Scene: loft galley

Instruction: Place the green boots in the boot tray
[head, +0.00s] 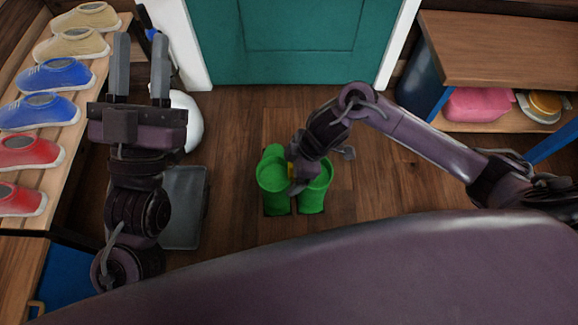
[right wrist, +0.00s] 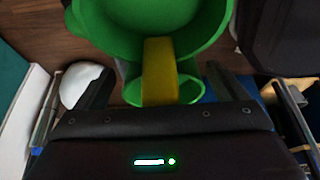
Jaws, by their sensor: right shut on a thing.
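The green boots (head: 272,178) stand upright side by side on the wood floor, openings up. A yellow band (right wrist: 158,70) joins them; it shows between the two green openings in the right wrist view. My right gripper (head: 293,172) is down at the boots from above, shut on them at the yellow band; its fingertips are partly hidden in the head view. The grey boot tray (head: 185,210) lies on the floor left of the boots, partly behind my left arm, and its visible part is empty. My left gripper (head: 141,70) is raised, open and empty.
A shoe rack (head: 88,75) with beige, blue and red shoes stands at the left. A white rounded object (head: 186,120) is on the floor beyond the tray. A teal door (head: 300,40) is at the back. A wooden shelf unit (head: 500,45) stands at the right. Floor between boots and door is clear.

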